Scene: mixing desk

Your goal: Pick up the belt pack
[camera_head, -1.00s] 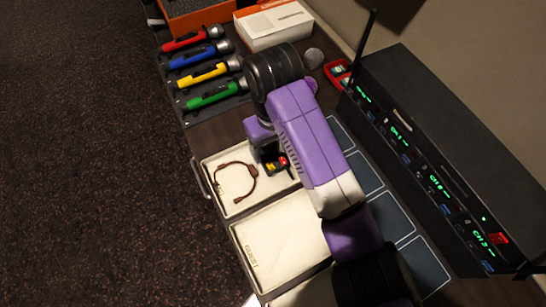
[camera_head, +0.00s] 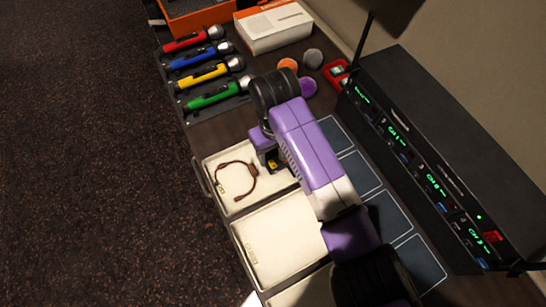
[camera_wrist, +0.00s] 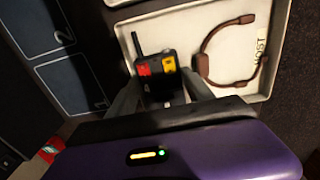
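The belt pack, a small black box with a red and a yellow patch and a short antenna, lies in the cream tray labelled HOST (camera_wrist: 213,92). It shows clearly in the wrist view (camera_wrist: 157,68); in the head view only a bit of it (camera_head: 271,164) shows beside my arm. My gripper (camera_wrist: 162,95) is open over the tray, one grey finger on each side of the belt pack. Some gap seems to remain, and contact cannot be made out. In the head view my wrist hides the fingertips.
A brown headset (camera_head: 251,176) lies in the same tray, left of the belt pack. An empty cream tray (camera_head: 275,240) adjoins it. Colored microphones (camera_head: 205,73) lie in a rack behind. A tall black receiver unit (camera_head: 440,150) stands right. Dark numbered pads (camera_head: 385,215) lie between.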

